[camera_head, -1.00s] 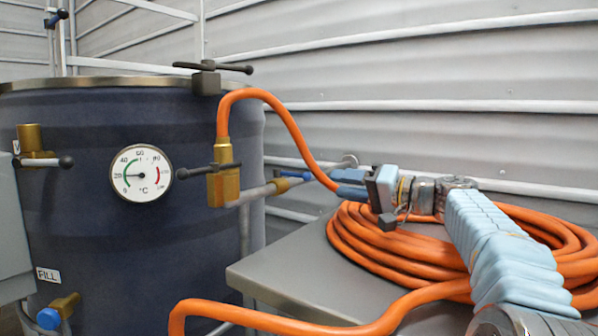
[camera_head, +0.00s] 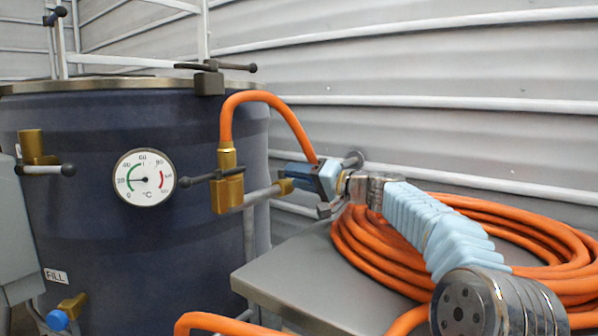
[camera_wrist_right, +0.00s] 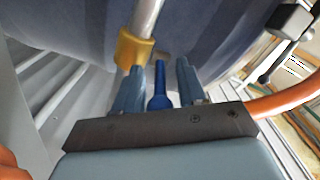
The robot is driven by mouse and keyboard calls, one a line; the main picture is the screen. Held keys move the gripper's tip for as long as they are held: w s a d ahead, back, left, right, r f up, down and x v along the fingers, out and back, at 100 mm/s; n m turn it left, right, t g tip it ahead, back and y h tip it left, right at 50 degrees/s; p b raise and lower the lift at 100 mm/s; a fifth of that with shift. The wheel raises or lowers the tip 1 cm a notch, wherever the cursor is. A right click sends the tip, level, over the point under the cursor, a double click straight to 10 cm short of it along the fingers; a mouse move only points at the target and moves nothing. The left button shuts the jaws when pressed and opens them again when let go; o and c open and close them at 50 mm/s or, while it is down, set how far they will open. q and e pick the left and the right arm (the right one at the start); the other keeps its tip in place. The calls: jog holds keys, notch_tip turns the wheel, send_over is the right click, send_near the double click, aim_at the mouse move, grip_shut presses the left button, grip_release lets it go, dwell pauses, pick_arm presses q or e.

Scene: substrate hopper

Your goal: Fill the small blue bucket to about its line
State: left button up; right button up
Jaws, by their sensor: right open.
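My right gripper (camera_head: 300,172) is at the pale pipe (camera_head: 262,195) that runs from the brass valve (camera_head: 228,188) on the dark blue tank. In the right wrist view the gripper (camera_wrist_right: 160,82) is open. A small blue lever (camera_wrist_right: 159,92) lies between its fingers, with a gap visible on each side. The lever sits by a brass fitting (camera_wrist_right: 134,47) on the pipe, which also shows in the head view (camera_head: 286,186). In the head view the gripper hides most of the lever. The small blue bucket and its line are in neither view. My left gripper is not in view.
The tank (camera_head: 100,225) carries a round temperature dial (camera_head: 144,178) and a blue-handled brass tap (camera_head: 70,308) below a FILL label (camera_head: 57,276). A grey table (camera_head: 300,275) bears a coiled orange hose (camera_head: 375,245) under my right arm. An orange hose also rises from the valve.

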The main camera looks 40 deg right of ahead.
jog(key=shift+w, duration=0.2)
jog(key=shift+c, duration=0.3)
grip_shut()
jog(key=shift+a, duration=0.1)
jog(key=shift+s+a+m+t+h+b, duration=0.1)
jog(key=shift+a+m+h+b, duration=0.2)
jog(key=shift+m+h+b, duration=0.65)
jog(key=shift+w+a+m+t+h+b, duration=0.1)
jog(key=shift+a+m+h+b, duration=0.3)
jog(key=shift+h, duration=0.9)
jog(key=shift+s+a+m+t+h+b, duration=0.1)
jog(key=shift+a+m+h+b, duration=0.1)
jog(key=shift+m+h+b, duration=0.8)
